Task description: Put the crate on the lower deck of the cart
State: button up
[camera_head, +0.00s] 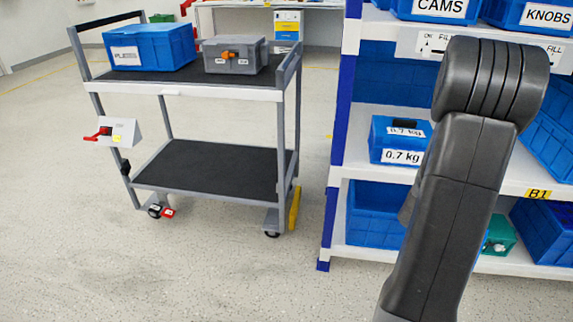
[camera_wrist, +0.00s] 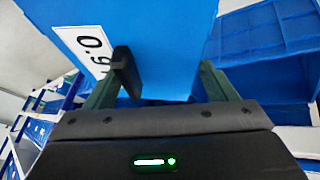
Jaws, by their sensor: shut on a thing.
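In the wrist view a blue crate (camera_wrist: 165,35) with a white label fills the top middle. The label is partly cut off and seems to start "0.9". My gripper (camera_wrist: 160,82) is shut on this crate. In the head view my dark arm rises at right, and the gripper and held crate cannot be made out. The grey cart (camera_head: 185,92) stands at left. Its lower deck (camera_head: 215,167) is a bare black mat. The upper deck bears a blue crate (camera_head: 150,47) and a grey case (camera_head: 236,55).
A shelf rack (camera_head: 340,150) stands right of the cart, with a blue 0.7 kg crate (camera_head: 398,140) and other blue bins. A red-handled control box (camera_head: 117,132) sticks out at the cart's left. Open floor (camera_head: 170,270) lies in front of the cart.

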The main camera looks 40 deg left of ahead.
aim_at(235, 174)
jog(key=u, duration=1.35)
jog(key=i+u, duration=0.2)
jog(key=u, duration=1)
jog(key=i+l, duration=0.95)
